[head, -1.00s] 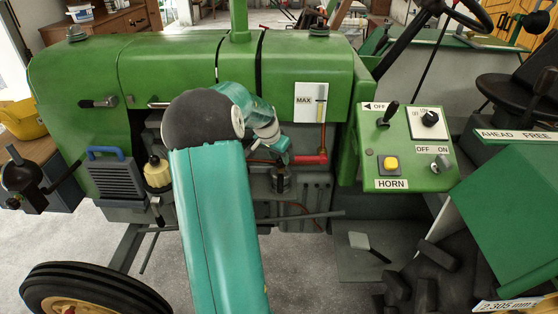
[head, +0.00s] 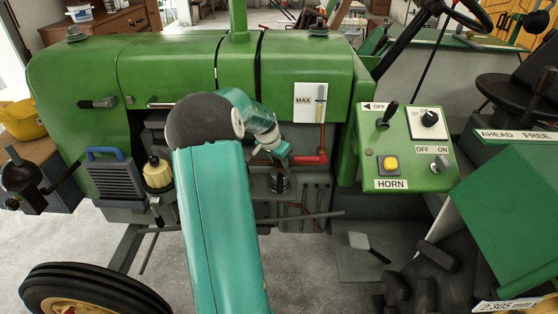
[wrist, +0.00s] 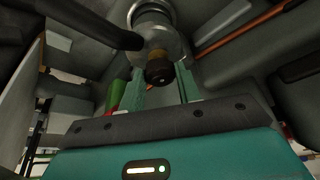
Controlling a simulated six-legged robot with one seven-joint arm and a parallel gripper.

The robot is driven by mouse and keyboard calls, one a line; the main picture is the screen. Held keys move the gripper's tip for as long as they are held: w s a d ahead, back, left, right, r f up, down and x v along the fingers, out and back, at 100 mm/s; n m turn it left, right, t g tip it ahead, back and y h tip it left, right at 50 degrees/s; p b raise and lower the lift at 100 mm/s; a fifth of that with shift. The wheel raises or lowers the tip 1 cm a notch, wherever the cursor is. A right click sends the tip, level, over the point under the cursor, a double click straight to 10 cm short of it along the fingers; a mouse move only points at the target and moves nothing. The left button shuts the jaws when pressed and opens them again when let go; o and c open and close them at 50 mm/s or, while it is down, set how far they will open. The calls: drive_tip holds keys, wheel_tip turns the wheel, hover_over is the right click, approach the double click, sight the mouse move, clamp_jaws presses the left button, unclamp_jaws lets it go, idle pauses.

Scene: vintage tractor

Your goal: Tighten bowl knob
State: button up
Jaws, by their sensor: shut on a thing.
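The bowl knob (wrist: 159,72) is a small dark round knob at the top middle of the wrist view, below a brass collar and a round metal part (wrist: 154,22). My gripper (wrist: 160,88) has its two green fingers on either side of the knob and is shut on it. In the head view my gripper (head: 282,162) is low on the tractor's side, just above a dark cylindrical part (head: 280,184). I cannot make out the knob itself there; my wrist and fingers cover that spot.
A red pipe (head: 312,159) runs close to the right of my gripper, under the MAX gauge (head: 310,102). The green hood (head: 180,65) overhangs above. A grey rod (head: 300,217) sticks out below. A control panel (head: 405,150) stands to the right.

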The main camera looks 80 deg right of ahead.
drive_tip(key=shift+w+d+m+g+y, duration=0.15)
drive_tip(key=shift+m+g+y, duration=0.25)
drive_tip(key=shift+m, duration=1)
drive_tip(key=shift+w+a+m+g+y, duration=0.1)
drive_tip(key=shift+m+g+y, duration=0.25)
drive_tip(key=shift+m, duration=1.05)
drive_tip(key=o, duration=0.7)
drive_tip(key=shift+d, duration=0.1)
drive_tip(key=shift+r, duration=0.15)
drive_tip(key=v, duration=1.3)
drive_tip(key=shift+w+r, duration=0.2)
drive_tip(key=shift+r, duration=0.05)
